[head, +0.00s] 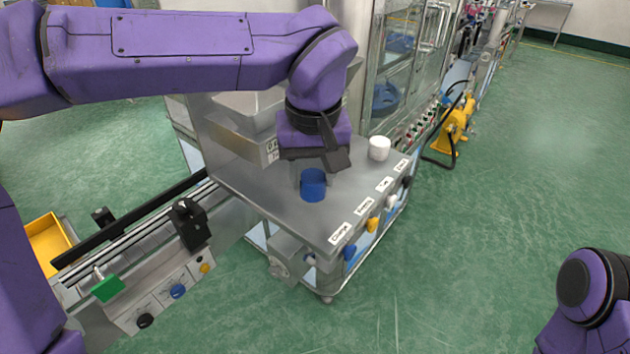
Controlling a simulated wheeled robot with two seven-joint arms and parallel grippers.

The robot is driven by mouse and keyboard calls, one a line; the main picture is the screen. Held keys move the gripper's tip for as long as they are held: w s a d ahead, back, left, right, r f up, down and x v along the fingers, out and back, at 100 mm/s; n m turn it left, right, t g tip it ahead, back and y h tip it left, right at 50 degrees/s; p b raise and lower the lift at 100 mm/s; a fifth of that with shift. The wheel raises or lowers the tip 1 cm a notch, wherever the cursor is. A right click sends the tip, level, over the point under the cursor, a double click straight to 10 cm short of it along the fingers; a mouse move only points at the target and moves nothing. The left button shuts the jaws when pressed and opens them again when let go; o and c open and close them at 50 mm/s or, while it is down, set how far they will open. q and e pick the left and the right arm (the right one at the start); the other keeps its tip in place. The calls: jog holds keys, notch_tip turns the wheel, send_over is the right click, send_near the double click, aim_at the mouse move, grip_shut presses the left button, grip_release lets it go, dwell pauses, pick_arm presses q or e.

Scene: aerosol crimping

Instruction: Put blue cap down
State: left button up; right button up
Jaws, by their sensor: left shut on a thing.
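The blue cap (313,187) is a short blue cylinder over the steel table top (272,200) of the machine. It looks upright. My left gripper (314,169) comes down from above and is shut on the blue cap. The gripper's dark body and finger hide part of the cap's upper side. I cannot tell whether the cap's underside touches the steel top. My right gripper is out of view; only a purple part of my right arm shows at the lower right.
A white cap (380,148) stands on the steel top to the right. Labelled knobs (372,224) line the front edge. A rail with a black block (190,222) lies left, near a yellow tray (48,243). The steel around the blue cap is mostly clear.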

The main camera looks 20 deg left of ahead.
aim_at(314, 178)
pick_arm(q)
jog(key=shift+w+f, duration=0.15)
jog(key=shift+f, duration=0.85)
jog(key=shift+w+f, duration=0.1)
jog(key=shift+f, duration=0.85)
jog(key=shift+f, duration=0.1)
jog(key=o, duration=1.1)
jog(key=r, duration=0.4)
jog(key=s+r, duration=0.1)
jog(key=r, duration=0.3)
jog(key=d+r, duration=0.1)
jog(key=r, duration=0.3)
jog(key=shift+s+r, duration=0.1)
jog(key=shift+s, duration=0.3)
jog(key=shift+a, duration=0.1)
